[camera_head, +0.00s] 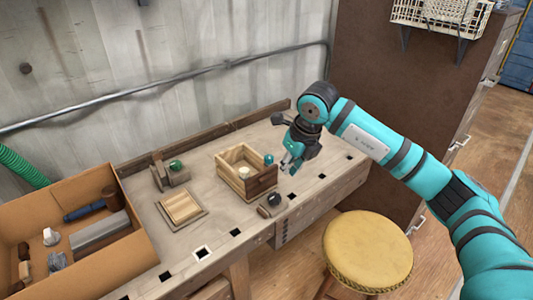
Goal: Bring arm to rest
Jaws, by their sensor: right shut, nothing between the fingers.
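My right arm, teal and black, comes in from the right and reaches over the far right end of the wooden workbench (221,222). My right gripper (287,168) is at its end, pointing down, shut and empty. It is just right of a small open wooden box (232,158) that has a pale round item (244,172) inside. A small teal knob-like thing (269,158) shows between the box and the gripper; I cannot tell what it belongs to. My left gripper is not in view.
A cardboard box (137,239) with tools stands at the left. A wooden block on a board (182,207), a vise-like piece with a green item (174,170) and a dark round thing (274,199) lie on the bench. A yellow stool (367,250) and brown cabinet (390,75) stand nearby.

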